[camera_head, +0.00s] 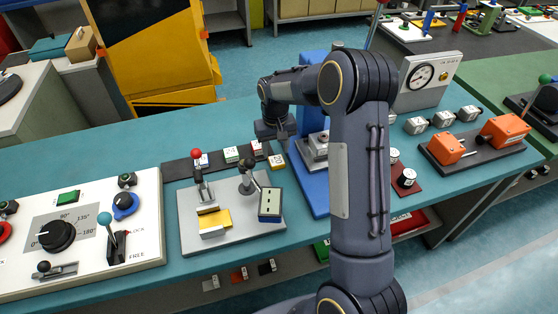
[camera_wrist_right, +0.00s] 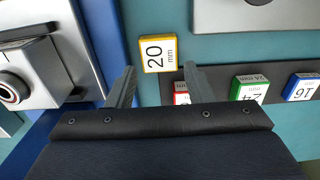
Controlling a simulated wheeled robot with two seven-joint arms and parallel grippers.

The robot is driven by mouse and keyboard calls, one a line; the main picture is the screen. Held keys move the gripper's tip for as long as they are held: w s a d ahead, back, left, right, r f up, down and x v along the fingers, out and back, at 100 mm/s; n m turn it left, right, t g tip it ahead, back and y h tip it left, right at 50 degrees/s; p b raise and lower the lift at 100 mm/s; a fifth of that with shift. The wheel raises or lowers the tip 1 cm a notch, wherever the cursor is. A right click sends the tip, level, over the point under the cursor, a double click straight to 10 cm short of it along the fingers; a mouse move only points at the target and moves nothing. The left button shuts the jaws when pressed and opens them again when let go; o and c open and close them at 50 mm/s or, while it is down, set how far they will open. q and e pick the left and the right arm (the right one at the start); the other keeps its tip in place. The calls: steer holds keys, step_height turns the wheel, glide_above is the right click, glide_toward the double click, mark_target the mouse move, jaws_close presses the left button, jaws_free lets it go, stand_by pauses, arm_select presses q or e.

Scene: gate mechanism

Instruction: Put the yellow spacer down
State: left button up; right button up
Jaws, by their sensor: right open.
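The yellow spacer (camera_head: 277,162), marked 20 mm, appears to lie on the teal bench top by the right end of the dark spacer strip (camera_head: 178,169). In the right wrist view the yellow spacer (camera_wrist_right: 157,52) shows label up, just beyond the fingertips and between their lines, with a gap on both sides. My right gripper (camera_wrist_right: 158,76) is open and empty. In the head view the right gripper (camera_head: 278,133) hangs near the spacer, partly hidden by its own wrist. My left gripper is not in view.
Red (camera_head: 257,148), green (camera_head: 231,154) and blue (camera_head: 202,160) spacers sit along the strip. A grey plate (camera_head: 190,232) with levers and a yellow block stands in front. A blue stand (camera_head: 310,185) is close on the right. Bare bench lies behind the strip.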

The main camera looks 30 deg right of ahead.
mark_target(276, 159)
steer(key=shift+f+p, duration=0.35)
steer(key=shift+f, duration=1.65)
steer(key=c, duration=0.8)
steer(key=shift+o, duration=0.2)
steer(key=shift+r, duration=0.15)
step_height(276, 159, up, 10)
steer(key=b, duration=0.1)
steer(key=shift+s, duration=0.15)
